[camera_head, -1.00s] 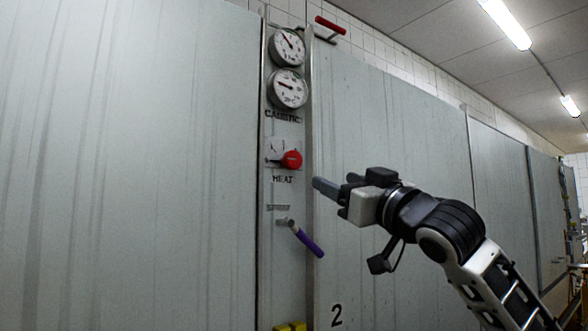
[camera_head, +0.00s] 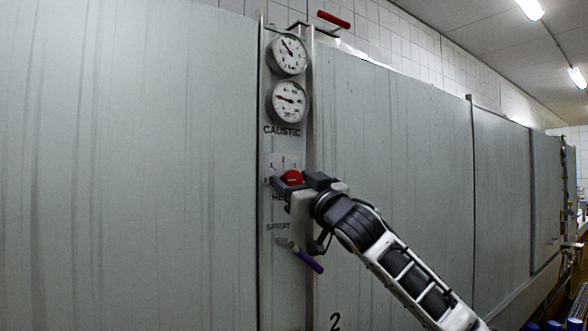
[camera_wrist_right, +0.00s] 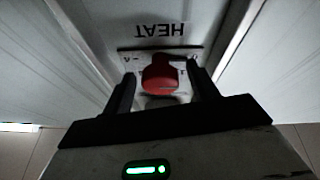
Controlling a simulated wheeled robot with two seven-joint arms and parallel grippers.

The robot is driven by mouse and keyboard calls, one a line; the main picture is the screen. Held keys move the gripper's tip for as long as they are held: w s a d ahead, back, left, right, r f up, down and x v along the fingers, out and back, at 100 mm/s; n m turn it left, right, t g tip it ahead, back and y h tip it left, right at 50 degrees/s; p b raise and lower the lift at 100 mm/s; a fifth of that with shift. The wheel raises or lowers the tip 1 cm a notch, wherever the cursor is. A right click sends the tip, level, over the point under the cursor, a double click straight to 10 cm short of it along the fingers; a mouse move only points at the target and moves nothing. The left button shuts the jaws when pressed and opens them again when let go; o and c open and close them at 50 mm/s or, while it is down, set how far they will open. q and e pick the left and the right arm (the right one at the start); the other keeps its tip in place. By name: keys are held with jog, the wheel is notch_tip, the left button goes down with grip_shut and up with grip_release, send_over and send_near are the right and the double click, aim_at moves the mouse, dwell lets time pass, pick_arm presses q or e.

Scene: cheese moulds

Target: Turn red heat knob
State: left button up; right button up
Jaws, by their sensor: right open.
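The red heat knob (camera_head: 292,178) sits on the narrow panel above the HEAT label, which is partly hidden by my gripper in the head view. In the right wrist view the knob (camera_wrist_right: 160,75) lies between the two fingers, with the HEAT lettering upside down beyond it. My right gripper (camera_head: 298,184) is at the panel with its fingers on either side of the knob. It is open, and in the right wrist view (camera_wrist_right: 162,92) gaps show between the knob and both fingers. My left gripper is not in view.
A purple-handled spray lever (camera_head: 307,260) hangs just below my right gripper. Two round gauges (camera_head: 288,80) are above the knob. A red-handled lever (camera_head: 333,20) is at the top. Large grey panels (camera_head: 400,130) flank the narrow one.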

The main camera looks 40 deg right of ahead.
jog(key=shift+w, duration=0.15)
jog(key=c, duration=1)
